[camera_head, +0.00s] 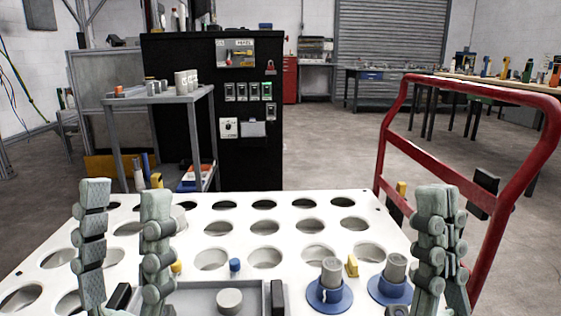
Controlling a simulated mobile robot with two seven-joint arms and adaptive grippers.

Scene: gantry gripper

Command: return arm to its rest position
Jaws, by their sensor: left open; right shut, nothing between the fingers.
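My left gripper (123,222) is open, its two fingers upright and apart at the lower left, above the white plate with round holes (290,243). Nothing shows between its fingers. My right gripper (440,235) is shut and empty at the lower right, its fingers together and upright. It stands beside a grey cylinder on a blue round base (393,275), in front of the plate's right edge. A second grey cylinder on a blue base (330,278) stands to the left of that one. The lower parts of both grippers are cut off by the frame.
A grey tray (193,298) with a round grey piece (229,301) lies at the plate's front. A small blue peg (235,265) and a yellow piece (352,266) are near it. A red cart handle (470,92) rises at the right. A grey shelf (160,98) and black cabinet (262,155) stand behind.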

